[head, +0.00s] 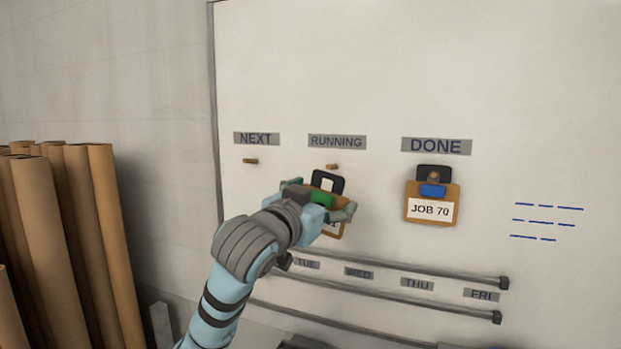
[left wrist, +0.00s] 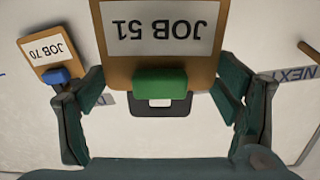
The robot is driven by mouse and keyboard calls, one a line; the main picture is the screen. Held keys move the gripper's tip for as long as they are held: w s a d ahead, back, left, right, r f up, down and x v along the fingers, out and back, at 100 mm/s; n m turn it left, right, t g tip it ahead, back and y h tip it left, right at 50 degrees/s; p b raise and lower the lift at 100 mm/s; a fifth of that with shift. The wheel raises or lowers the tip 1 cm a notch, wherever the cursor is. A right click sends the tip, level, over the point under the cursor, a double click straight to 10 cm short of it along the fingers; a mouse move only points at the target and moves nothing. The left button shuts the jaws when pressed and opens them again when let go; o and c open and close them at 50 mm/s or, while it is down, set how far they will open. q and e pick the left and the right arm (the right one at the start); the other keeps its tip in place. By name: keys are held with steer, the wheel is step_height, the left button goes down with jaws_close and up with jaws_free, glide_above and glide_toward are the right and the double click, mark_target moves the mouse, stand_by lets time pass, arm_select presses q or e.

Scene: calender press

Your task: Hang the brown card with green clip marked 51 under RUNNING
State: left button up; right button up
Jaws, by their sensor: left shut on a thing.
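The brown card with a green clip (left wrist: 161,82) reads JOB 51 upside down in the left wrist view. My left gripper is shut on this card. The loop is just below the peg (head: 332,166) under the RUNNING label (head: 337,142); I cannot tell whether they touch. Much of the card is hidden behind the gripper in the head view. My right gripper is not in view.
The JOB 70 card (head: 431,207) with a blue clip hangs under DONE (head: 436,146). The NEXT peg (head: 250,161) is bare. Brown rolls (head: 75,220) stand at the left.

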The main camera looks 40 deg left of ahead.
mark_target(313, 183)
arm_select(q)
steer(key=shift+n+y, duration=0.3)
steer(key=shift+y, duration=0.1)
steer(key=r, duration=0.1)
steer(key=s+a+r, duration=0.1)
steer(key=r, duration=0.1)
steer(key=shift+s+a+r, duration=0.15)
steer(key=shift+s+a, duration=0.15)
steer(key=shift+s, duration=0.1)
steer(key=shift+w+a, duration=0.2)
steer(key=shift+w, duration=0.15)
steer(key=shift+w+a+f+g, duration=0.15)
steer(key=shift+w+a, duration=0.05)
steer(key=shift+w, duration=0.45)
steer(key=shift+w+a+f+g, duration=0.15)
steer(key=shift+w, duration=0.45)
steer(key=shift+f+p+x, duration=0.2)
steer(key=shift+x, duration=0.95)
steer(key=shift+f+p+x, duration=0.2)
steer(key=shift+x, duration=0.95)
steer(key=shift+f+p+x, duration=0.2)
steer(key=shift+f+x, duration=0.05)
steer(key=shift+x, duration=0.9)
steer(key=o, duration=0.9)
